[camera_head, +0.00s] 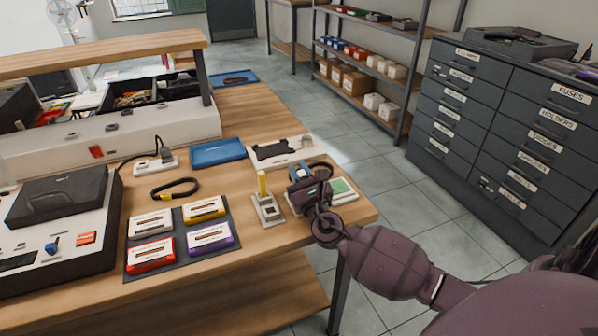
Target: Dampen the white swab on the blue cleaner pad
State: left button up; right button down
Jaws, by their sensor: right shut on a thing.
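My right gripper (308,188) reaches in from the right and is shut over the front right of the workbench, above a pale tray (350,198). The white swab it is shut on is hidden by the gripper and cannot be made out. A green pad (342,187) shows on the tray just right of the gripper. A blue piece (298,169) shows just behind the gripper; I cannot tell whether it is the cleaner pad. A pale stand (267,209) left of the gripper holds an upright yellow stick (262,184). My left gripper is not in view.
Several labelled cassettes (204,208) lie on a dark mat left of the stand. A blue tray (217,152) and a pale board (283,152) lie behind. A dark-lidded device (60,195) stands at left. The bench's right edge is close to my gripper.

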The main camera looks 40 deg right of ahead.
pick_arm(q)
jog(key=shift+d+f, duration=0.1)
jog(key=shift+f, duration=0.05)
pick_arm(e)
jog(key=shift+f, duration=0.3)
dwell(0.3)
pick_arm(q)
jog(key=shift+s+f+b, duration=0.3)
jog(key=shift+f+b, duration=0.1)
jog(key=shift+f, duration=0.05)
pick_arm(e)
jog(key=shift+f, duration=0.25)
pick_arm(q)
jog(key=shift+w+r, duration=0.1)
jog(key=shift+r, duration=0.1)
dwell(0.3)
pick_arm(e)
jog(key=shift+r+p, duration=1.3)
jog(key=shift+r, duration=0.45)
jog(key=shift+r+p, duration=1.5)
jog(key=shift+r, duration=0.35)
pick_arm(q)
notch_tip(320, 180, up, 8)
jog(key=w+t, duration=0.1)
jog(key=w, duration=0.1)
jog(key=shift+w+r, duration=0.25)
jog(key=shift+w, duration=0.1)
pick_arm(e)
jog(key=shift+f, duration=0.1)
